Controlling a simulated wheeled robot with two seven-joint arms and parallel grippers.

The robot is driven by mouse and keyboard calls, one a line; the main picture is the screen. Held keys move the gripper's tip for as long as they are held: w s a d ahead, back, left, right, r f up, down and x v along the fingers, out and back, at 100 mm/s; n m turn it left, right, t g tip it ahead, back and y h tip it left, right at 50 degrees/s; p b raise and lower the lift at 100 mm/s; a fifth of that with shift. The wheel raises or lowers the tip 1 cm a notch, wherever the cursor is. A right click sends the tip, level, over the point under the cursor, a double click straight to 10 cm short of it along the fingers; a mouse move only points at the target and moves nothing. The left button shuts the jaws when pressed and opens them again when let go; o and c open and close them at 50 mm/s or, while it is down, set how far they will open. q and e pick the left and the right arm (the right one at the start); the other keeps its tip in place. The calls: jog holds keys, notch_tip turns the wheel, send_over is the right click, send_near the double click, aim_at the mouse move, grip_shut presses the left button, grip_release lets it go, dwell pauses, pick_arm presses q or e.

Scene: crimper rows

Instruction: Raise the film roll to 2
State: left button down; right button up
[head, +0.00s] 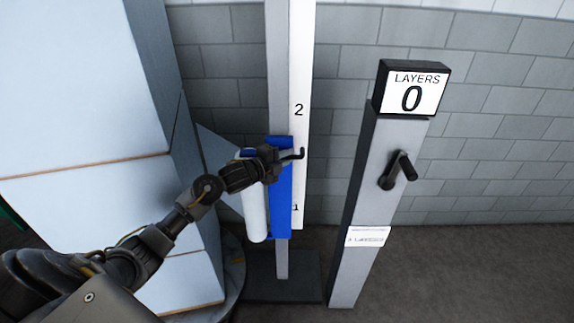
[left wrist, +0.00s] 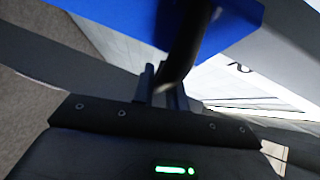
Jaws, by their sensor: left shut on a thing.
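The film roll (head: 256,208) is a white upright cylinder beside a blue carriage (head: 281,205) on a grey mast (head: 278,75). A white scale strip (head: 302,60) right of the mast carries a 2 above the carriage's top edge and a 1 near its lower part. My left gripper (head: 274,160) is at the upper part of the carriage, shut on a black handle (head: 293,155). In the left wrist view the fingers (left wrist: 165,90) close around the dark handle bar (left wrist: 184,45), under the blue carriage (left wrist: 130,18). My arm hides part of the roll. My right gripper is out of view.
A large pale wrapped stack (head: 85,90) fills the left side. A grey post (head: 365,200) at right bears a sign (head: 411,93) reading LAYERS 0 and a black crank (head: 397,172). The mast stands on a dark base (head: 262,280). Floor right of the post is clear.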

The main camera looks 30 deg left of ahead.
pick_arm(q)
notch_tip(320, 180, up, 12)
jog(key=p, duration=0.6)
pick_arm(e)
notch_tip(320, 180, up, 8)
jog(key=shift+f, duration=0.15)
pick_arm(q)
jog(key=c, duration=1.4)
grip_release()
jog(key=b+v, duration=0.3)
jog(key=v, duration=0.7)
jog(key=shift+s, duration=0.4)
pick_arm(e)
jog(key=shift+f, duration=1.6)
pick_arm(q)
jog(key=shift+a, duration=0.1)
